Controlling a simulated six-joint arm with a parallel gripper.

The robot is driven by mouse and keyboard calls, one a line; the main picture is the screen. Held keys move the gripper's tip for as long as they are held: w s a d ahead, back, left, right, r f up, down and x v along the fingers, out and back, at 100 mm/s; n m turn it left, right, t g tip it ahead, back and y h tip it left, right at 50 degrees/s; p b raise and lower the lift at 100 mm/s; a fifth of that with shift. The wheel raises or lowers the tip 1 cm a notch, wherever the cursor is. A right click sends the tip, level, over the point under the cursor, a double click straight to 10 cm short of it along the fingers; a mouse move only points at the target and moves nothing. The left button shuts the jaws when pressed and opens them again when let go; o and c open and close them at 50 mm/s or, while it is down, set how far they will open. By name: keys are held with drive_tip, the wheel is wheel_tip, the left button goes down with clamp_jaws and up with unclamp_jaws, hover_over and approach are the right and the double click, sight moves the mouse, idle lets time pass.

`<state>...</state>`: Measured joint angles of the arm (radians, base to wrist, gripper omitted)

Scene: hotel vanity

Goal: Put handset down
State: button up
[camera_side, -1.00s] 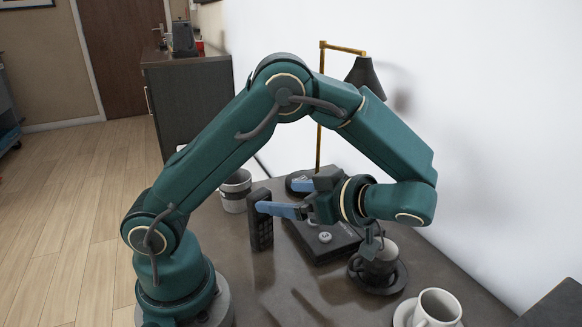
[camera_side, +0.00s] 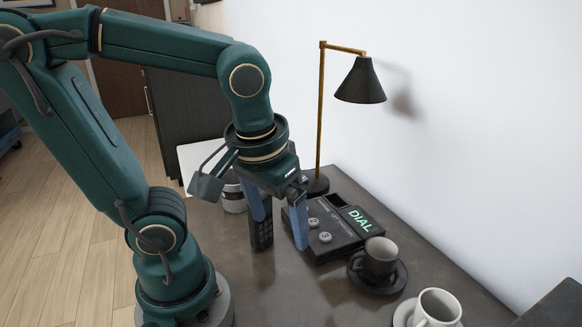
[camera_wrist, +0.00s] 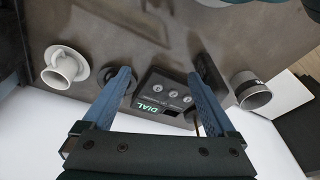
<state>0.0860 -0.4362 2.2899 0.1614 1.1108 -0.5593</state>
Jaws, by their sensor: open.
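The black handset (camera_side: 262,236) appears to stand on end on the desk, left of the phone base, its keypad showing. In the wrist view it is a dark shape (camera_wrist: 207,70) beside the right finger. My gripper (camera_side: 281,232) points down with its blue fingers apart. In the side view the left finger overlaps the handset's upper part; I cannot tell if they touch.
A black cup (camera_side: 380,257) on a saucer and a white cup (camera_side: 437,308) stand to the right. A banded mug (camera_wrist: 254,92) stands beyond the handset. A lamp (camera_side: 360,82) rises behind the base. The front middle of the desk (camera_side: 290,290) is clear.

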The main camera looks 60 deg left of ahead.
drive_tip(key=shift+w+d+r+m+t+h, duration=0.1)
drive_tip(key=shift+d+r+m+t+h, duration=0.15)
drive_tip(key=shift+m+t, duration=0.45)
drive_tip(key=shift+w+d+r+m+t+h, duration=0.15)
drive_tip(key=shift+d+m+t, duration=0.3)
drive_tip(key=shift+m, duration=0.45)
drive_tip(key=shift+d+r+m+t+h, duration=0.2)
drive_tip(key=shift+d+m+t+h, duration=0.1)
drive_tip(key=shift+m+t, duration=0.4)
